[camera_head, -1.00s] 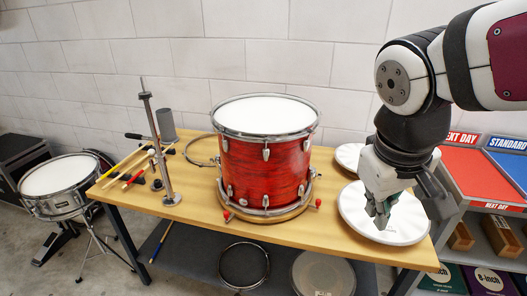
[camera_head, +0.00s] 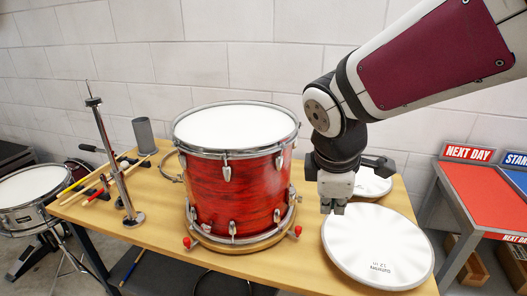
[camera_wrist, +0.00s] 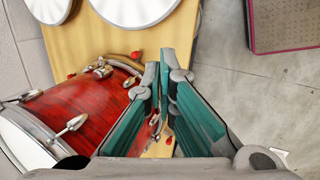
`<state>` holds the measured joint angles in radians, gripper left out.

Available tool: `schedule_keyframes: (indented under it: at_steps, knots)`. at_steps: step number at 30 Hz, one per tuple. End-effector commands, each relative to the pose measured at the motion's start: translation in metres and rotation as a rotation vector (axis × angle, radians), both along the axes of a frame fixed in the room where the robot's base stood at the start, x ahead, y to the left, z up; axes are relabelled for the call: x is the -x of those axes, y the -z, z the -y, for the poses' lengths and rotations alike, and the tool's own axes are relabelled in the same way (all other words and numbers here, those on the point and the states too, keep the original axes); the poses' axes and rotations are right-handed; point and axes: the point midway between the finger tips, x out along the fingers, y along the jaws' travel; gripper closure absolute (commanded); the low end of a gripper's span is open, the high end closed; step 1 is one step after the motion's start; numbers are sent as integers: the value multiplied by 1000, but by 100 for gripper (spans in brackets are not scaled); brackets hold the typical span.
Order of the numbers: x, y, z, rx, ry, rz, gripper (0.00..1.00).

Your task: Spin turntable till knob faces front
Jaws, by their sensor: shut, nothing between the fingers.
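The red drum (camera_head: 238,190) stands upright on a round wooden turntable (camera_head: 240,245) on the bench. One red knob (camera_head: 297,231) is at the turntable's front right, and another red knob (camera_head: 186,242) is at its front left. My gripper (camera_head: 332,211) points down just right of the drum, apart from it, and is shut and empty. In the wrist view its green fingertips (camera_wrist: 164,60) are together beside the red drum (camera_wrist: 90,110). A red knob (camera_wrist: 136,54) shows left of the fingertips there. The turntable's far side is hidden by the drum.
A large white disc (camera_head: 378,250) lies on the bench at the right, with a smaller disc (camera_head: 372,183) behind it. A metal stand (camera_head: 116,165), drumsticks (camera_head: 80,182) and a grey cylinder (camera_head: 144,135) are at the left. Bare bench top (camera_head: 160,215) lies left of the drum.

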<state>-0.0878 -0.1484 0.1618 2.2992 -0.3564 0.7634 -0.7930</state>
Motion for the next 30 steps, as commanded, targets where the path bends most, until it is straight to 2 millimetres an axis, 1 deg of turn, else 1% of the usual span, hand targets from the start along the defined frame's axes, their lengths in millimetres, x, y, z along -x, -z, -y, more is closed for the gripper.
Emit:
schedule_keyframes:
  at_steps: [1,2,3,5,6,8,9,12,15,19,23,26,30]
  knots:
    - [-18,24,-8,40,-106,-40,100]
    - [-28,35,-14,64,-177,-61,100]
    - [-40,51,-21,98,-273,-90,100]
    - [-57,75,-33,144,-422,-132,100]
    - [-67,92,-40,172,-517,-160,100]
    - [-80,115,-53,209,-657,-196,100]
    - [-87,130,-60,228,-741,-219,100]
    - [-101,160,-76,268,-913,-261,100]
    - [-108,179,-87,289,-1028,-285,100]
    - [-112,190,-92,303,-1093,-298,100]
    - [-114,201,-91,303,-1100,-301,100]
    - [-117,215,-88,303,-1097,-302,100]
    - [-123,242,-82,302,-1097,-303,100]
